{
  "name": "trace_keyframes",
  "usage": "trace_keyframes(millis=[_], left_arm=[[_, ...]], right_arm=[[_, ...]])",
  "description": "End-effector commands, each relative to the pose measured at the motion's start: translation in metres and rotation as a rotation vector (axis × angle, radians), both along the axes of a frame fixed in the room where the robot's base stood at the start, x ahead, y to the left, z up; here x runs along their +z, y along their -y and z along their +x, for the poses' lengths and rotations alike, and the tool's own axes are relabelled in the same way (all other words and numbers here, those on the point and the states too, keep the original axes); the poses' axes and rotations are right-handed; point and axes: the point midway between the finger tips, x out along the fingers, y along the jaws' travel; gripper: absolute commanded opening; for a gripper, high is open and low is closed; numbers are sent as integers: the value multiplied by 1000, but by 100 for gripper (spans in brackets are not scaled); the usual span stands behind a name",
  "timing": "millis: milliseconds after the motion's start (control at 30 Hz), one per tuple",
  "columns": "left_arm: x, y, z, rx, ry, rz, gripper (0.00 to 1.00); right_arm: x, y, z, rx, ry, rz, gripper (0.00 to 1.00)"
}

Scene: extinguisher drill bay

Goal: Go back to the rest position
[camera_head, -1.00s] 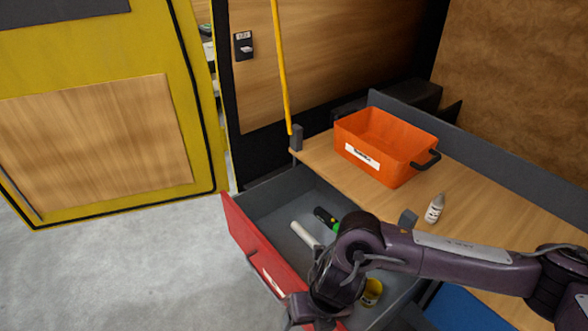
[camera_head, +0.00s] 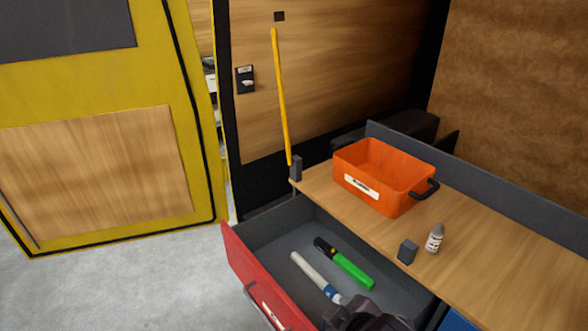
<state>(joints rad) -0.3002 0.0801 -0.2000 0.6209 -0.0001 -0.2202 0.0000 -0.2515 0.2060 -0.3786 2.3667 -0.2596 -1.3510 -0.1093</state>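A dark purple part of my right arm (camera_head: 375,318) shows at the bottom edge, over the front part of the open drawer. No fingertips show there, so my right gripper is not seen. My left arm and gripper are out of the picture. The drawer, with its red front (camera_head: 258,283), stands open below the wooden worktop (camera_head: 470,243). Inside lie a green tube with a black end (camera_head: 345,264) and a white and blue tube (camera_head: 315,275). My arm hides the drawer's lower part.
An orange bin (camera_head: 385,178) with a white label stands on the worktop. A small white bottle (camera_head: 435,238) stands near a dark block (camera_head: 407,251) at the worktop's edge. A yellow pole (camera_head: 282,98) stands by the dark-framed panel. Grey floor (camera_head: 130,290) at left is clear.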

Motion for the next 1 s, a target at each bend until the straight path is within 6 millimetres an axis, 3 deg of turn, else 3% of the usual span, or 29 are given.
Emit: trace_keyframes(millis=[100,433,767,867,967,1000], left_arm=[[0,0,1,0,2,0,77],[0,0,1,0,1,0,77],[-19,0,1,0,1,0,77],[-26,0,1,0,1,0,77],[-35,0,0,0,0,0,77],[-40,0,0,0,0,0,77]], right_arm=[[-23,46,-24,-217,-151,35,73],[-60,129,-93,-642,-430,71,73],[-179,122,-70,-622,-454,55,73],[-223,121,-70,-620,-468,49,73],[-280,121,-74,-617,-486,41,73],[-308,121,-78,-615,-493,37,73]])
